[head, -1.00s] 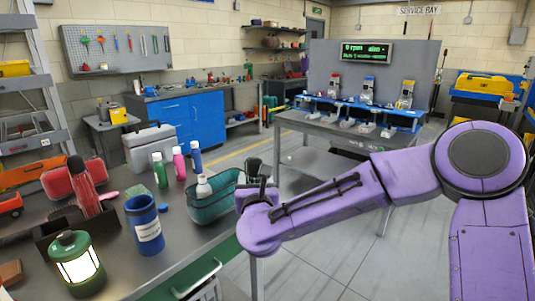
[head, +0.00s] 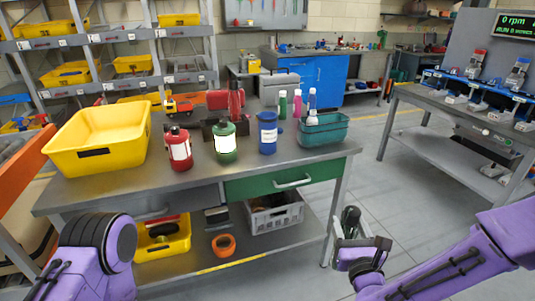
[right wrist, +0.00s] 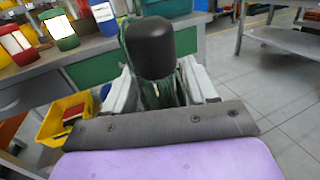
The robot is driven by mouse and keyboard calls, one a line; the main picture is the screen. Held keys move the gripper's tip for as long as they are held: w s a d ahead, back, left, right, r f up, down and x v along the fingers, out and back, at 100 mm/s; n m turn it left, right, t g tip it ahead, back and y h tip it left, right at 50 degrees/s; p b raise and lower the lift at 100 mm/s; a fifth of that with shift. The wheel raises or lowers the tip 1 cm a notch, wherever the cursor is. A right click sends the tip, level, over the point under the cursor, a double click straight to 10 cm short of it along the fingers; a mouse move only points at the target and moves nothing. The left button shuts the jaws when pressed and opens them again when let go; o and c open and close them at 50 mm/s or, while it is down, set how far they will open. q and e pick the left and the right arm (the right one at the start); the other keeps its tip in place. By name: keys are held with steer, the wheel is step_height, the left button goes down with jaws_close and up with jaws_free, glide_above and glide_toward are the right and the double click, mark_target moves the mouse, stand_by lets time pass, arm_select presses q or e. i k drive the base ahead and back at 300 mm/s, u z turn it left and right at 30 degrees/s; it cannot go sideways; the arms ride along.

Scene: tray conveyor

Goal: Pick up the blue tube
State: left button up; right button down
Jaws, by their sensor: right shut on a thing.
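A slim blue tube (head: 312,96) with a pale cap stands on the workbench, partly hidden behind a white bottle (head: 312,117) in the teal basket (head: 333,133). My right gripper (head: 352,238) is off the bench's right front corner, below and right of the basket and apart from the tube. It is shut on a dark green item with a black rounded top (head: 350,215). In the right wrist view the black top (right wrist: 155,48) sits between the fingers and hides part of the bench. My left arm shows at lower left, its gripper out of view.
A pink bottle (head: 297,103), a green bottle (head: 282,104) and a wide blue canister (head: 267,140) stand near the tube. Red and green lanterns and a yellow bin (head: 100,138) are further left. Floor is clear right of the bench.

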mark_target(268, 120)
steer(key=k, duration=0.2)
steer(key=z, duration=1.5)
steer(key=i, duration=1.2)
steer(key=u, duration=0.9)
